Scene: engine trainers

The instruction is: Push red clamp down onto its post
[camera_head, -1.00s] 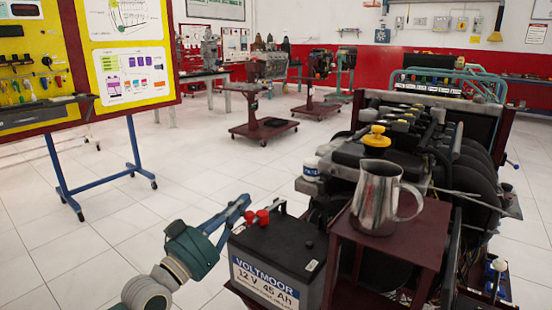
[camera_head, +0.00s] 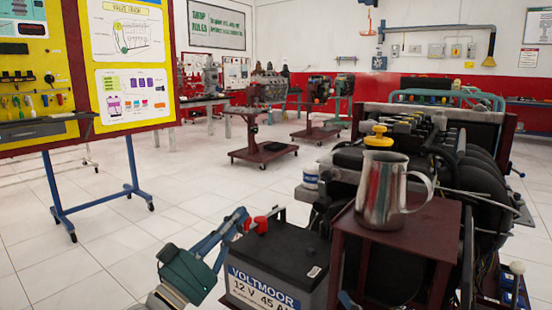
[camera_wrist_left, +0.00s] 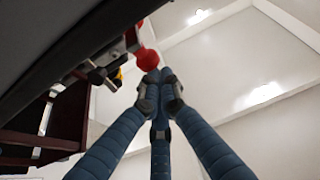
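The black battery (camera_head: 275,262) with the Voltmoor label stands at the bottom centre. A red clamp (camera_head: 261,225) sits on its top near the left end, with a smaller red part just left of it. My left gripper (camera_head: 243,213) reaches up from lower left, its blue fingers beside the red parts at the battery's left end. In the left wrist view, the three fingers meet at their tips (camera_wrist_left: 160,76), with nothing visible between them. A round red part (camera_wrist_left: 148,60) is right at the tips; I cannot tell whether they touch it. The post is hidden. My right gripper is not in view.
A metal pitcher (camera_head: 385,190) stands on a dark red stand (camera_head: 392,236) right of the battery. The engine (camera_head: 455,150) with a yellow cap (camera_head: 378,135) is behind it. A blue-legged board (camera_head: 130,60) stands at left. The floor between is clear.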

